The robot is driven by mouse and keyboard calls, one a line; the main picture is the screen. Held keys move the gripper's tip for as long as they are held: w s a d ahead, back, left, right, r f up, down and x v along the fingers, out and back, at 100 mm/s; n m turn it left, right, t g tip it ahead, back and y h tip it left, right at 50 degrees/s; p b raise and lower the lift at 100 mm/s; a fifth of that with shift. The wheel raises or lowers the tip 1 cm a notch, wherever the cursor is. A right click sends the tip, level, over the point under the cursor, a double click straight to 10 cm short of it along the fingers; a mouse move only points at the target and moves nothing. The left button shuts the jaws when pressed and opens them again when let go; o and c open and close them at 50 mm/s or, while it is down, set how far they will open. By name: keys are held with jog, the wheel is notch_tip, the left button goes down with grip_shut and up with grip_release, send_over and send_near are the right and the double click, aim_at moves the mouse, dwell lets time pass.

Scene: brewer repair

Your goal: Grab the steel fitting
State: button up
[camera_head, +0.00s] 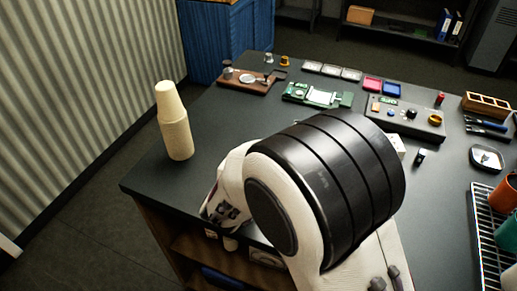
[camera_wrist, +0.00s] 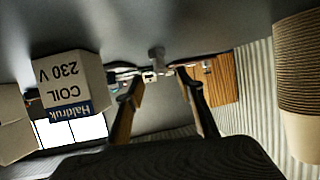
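In the wrist view, which is upside down, a small grey metal-looking piece (camera_wrist: 156,58) stands on the dark tabletop ahead of my gripper. It looks like the steel fitting. My gripper (camera_wrist: 159,84) is open, with its two fingers spread and nothing held between them. The piece appears in line with the gap between the fingers, beyond the tips. In the head view, my arm hides the gripper. A small silvery piece (camera_head: 268,59) shows at the table's far edge there; I cannot tell if it is the same one.
Stacked paper cups (camera_head: 176,130) stand on the table's left side. A box marked COIL 230 V (camera_wrist: 68,82) is near my gripper. The table's left-middle is clear.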

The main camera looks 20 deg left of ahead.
jog(key=shift+x, duration=2.35)
jog(key=shift+r, duration=0.1)
grip_shut()
